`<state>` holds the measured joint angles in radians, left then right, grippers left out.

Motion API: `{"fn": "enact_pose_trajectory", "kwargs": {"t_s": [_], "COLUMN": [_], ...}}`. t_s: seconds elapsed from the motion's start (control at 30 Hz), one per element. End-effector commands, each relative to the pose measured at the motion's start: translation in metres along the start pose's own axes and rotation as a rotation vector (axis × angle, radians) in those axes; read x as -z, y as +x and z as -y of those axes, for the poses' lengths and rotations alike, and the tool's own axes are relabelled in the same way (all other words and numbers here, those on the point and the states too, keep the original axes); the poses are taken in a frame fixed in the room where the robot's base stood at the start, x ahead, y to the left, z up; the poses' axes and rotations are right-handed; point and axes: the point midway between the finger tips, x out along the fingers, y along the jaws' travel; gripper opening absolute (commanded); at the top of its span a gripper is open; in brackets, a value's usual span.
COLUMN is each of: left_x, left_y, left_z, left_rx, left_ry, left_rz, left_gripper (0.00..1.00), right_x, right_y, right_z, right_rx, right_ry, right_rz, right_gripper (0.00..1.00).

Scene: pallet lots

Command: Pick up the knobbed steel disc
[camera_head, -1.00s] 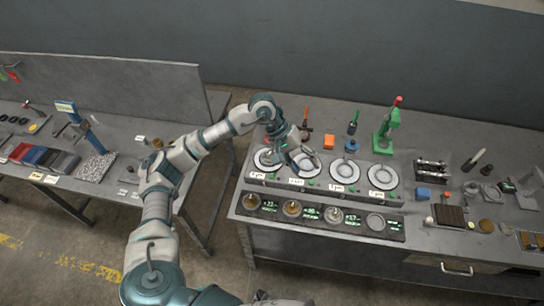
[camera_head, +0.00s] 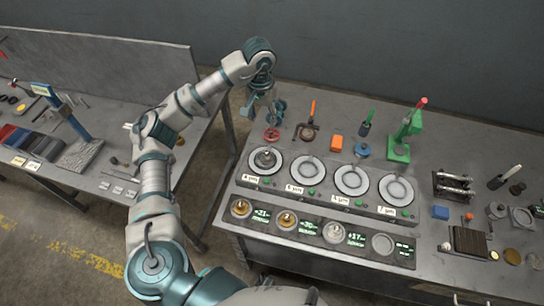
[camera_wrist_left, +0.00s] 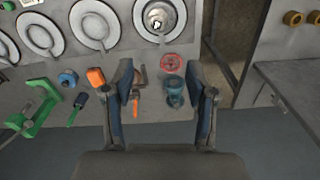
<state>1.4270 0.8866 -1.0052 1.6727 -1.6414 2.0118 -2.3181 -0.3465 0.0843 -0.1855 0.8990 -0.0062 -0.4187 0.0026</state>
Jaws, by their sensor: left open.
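A knobbed steel disc (camera_head: 265,157) lies on the leftmost round white-rimmed plate of the right bench in the head view. It also shows in the left wrist view (camera_wrist_left: 158,19), near the top edge, with its knob upward. My left gripper (camera_head: 257,112) is open and empty above the back left part of that bench, behind the disc and apart from it. In the left wrist view its two fingers (camera_wrist_left: 161,72) stand wide apart, with the disc beyond them. My right gripper is not in view.
A red ring (camera_head: 271,134) and a teal fitting (camera_head: 278,110) stand behind the disc. An orange-handled tool (camera_head: 310,125), an orange block (camera_head: 337,142) and a green press (camera_head: 403,140) are to the right. Several knobbed pieces sit in the front row (camera_head: 287,219).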

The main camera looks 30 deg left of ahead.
Motion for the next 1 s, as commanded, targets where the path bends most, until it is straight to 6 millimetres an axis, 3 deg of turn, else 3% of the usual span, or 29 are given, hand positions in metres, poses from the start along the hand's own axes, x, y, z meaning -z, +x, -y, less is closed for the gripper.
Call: {"fn": "enact_pose_trajectory", "kwargs": {"t_s": [0.03, 0.2, 0.37, 0.5, 0.8, 1.0], "left_x": [0.001, 0.003, 0.001, 0.000, 0.001, 0.001], "left_y": [0.013, 0.029, 0.048, 0.082, 0.139, 0.154], "left_z": [0.000, -0.002, -0.005, -0.005, -0.002, -0.003], "left_rx": [0.000, 0.001, 0.003, 0.002, 0.001, 0.001], "left_ry": [-0.001, 0.000, 0.002, 0.001, -0.001, 0.000], "left_rz": [0.004, 0.010, 0.013, 0.015, 0.011, 0.011], "left_gripper": [0.57, 0.57, 0.57, 0.57, 0.57, 0.57], "right_x": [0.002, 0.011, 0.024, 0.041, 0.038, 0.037], "right_y": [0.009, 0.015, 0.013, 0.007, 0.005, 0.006], "right_z": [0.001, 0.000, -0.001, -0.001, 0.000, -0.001], "right_rx": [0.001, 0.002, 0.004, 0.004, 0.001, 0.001], "right_ry": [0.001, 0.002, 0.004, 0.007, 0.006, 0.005], "right_rz": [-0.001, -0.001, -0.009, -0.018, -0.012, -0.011], "right_gripper": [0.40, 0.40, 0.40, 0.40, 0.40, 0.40]}}
